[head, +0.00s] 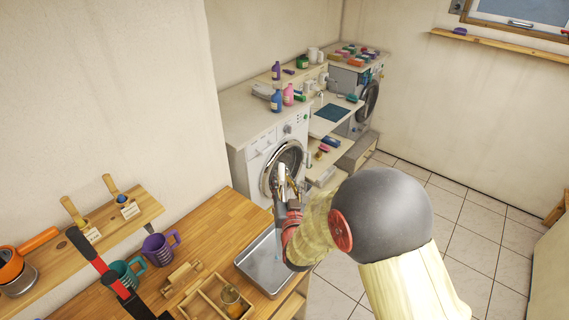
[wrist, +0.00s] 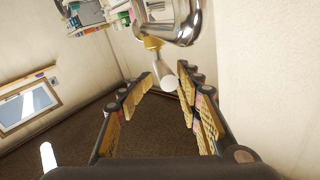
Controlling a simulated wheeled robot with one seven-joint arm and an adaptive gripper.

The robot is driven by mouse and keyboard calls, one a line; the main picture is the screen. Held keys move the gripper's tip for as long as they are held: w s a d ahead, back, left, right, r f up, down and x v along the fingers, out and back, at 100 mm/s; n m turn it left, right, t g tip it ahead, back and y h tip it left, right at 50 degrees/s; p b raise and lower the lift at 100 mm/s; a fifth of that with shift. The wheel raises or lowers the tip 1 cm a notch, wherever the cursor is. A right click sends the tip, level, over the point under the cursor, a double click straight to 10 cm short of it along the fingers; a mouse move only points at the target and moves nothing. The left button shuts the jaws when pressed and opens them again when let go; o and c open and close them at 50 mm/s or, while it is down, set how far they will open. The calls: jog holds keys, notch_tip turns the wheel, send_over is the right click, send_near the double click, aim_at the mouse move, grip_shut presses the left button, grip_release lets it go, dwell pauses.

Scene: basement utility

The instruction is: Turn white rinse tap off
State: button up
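In the wrist view a polished chrome tap (wrist: 175,25) with a brass-coloured collar (wrist: 153,43) is at the top centre. Its short white handle (wrist: 168,81) points down between my fingertips. My gripper (wrist: 170,88) is open, with a finger on each side of the handle and visible gaps. I see no clear grip on it. In the head view my gripper (head: 284,188) is above the far end of the wooden counter, beyond the metal basin (head: 244,263). A small white piece (head: 282,171) shows at its fingers. My arm hides most of the tap there.
The wooden counter (head: 222,222) holds a purple mug (head: 158,250), a teal mug (head: 124,274) and a wooden caddy (head: 205,303). A washing machine (head: 262,146) with bottles on top stands behind. Open tiled floor (head: 450,225) is at the right.

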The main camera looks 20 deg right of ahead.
aim_at(282, 168)
jog(key=w, duration=0.4)
jog(key=w+p, duration=0.1)
jog(key=w, duration=0.1)
jog(key=shift+w+d, duration=0.3)
jog(key=shift+d, duration=0.1)
jog(key=shift+c, duration=0.5)
jog(key=c, duration=0.7)
grip_shut()
